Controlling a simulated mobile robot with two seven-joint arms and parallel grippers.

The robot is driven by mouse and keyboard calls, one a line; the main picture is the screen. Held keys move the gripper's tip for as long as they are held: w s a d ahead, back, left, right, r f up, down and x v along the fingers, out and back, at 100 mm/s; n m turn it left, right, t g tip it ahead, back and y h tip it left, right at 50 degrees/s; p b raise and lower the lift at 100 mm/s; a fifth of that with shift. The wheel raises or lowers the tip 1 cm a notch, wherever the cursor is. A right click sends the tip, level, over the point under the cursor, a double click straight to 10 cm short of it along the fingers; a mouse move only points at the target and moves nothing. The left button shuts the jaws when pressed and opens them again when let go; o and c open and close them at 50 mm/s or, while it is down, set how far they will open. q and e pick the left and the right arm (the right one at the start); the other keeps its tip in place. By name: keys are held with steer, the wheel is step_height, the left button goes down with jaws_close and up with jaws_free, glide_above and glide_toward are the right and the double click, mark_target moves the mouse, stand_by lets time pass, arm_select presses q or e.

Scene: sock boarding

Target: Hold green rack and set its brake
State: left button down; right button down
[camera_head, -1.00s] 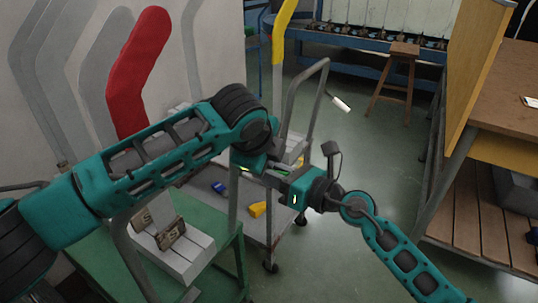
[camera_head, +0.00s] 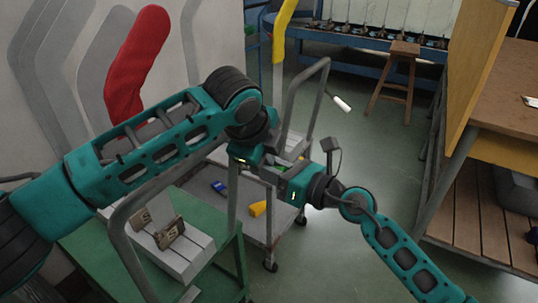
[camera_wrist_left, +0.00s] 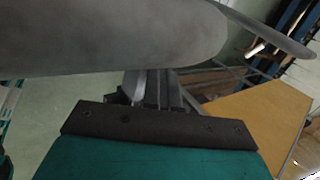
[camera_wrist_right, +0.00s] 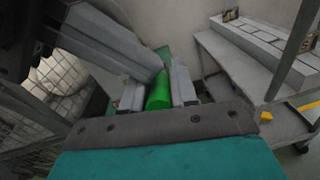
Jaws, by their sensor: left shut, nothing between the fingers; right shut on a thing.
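My right gripper (camera_head: 282,172) reaches in from the right over the grey trolley (camera_head: 262,221). In the right wrist view its fingers are shut on a green cylindrical grip (camera_wrist_right: 159,94). I cannot tell how this grip joins the rack. My left gripper (camera_head: 248,157) is just left of the right one, shut and empty. A thick grey tube passes close by it in the left wrist view (camera_wrist_left: 110,40); whether they touch is unclear. A lever with a white grip (camera_head: 341,104) sticks out right of the trolley's tall handle (camera_head: 303,92). A green stand (camera_head: 112,258) is at the lower left.
White blocks (camera_head: 190,257) with brown tags lie on the green stand. A blue piece (camera_head: 218,187) and a yellow piece (camera_head: 259,208) lie on the trolley. A wooden stool (camera_head: 395,78) stands behind; a workbench (camera_head: 505,95) is at the right. Floor between is clear.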

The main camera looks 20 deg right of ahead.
arm_select(q)
steer(key=shift+w+a+r, duration=0.35)
steer(key=shift+a, duration=0.15)
arm_select(e)
steer(key=shift+w+d+r+t, duration=0.15)
steer(key=shift+d+r+t, duration=0.1)
steer(key=shift+r, duration=0.3)
steer(key=shift+w+d+r+t, duration=0.15)
steer(key=shift+d+r, duration=0.05)
steer(key=shift+r, duration=0.3)
steer(key=c, duration=1.1)
jaws_free()
steer(key=shift+s+r, duration=0.1)
steer(key=o, duration=0.3)
arm_select(q)
steer(key=shift+a+f, duration=0.1)
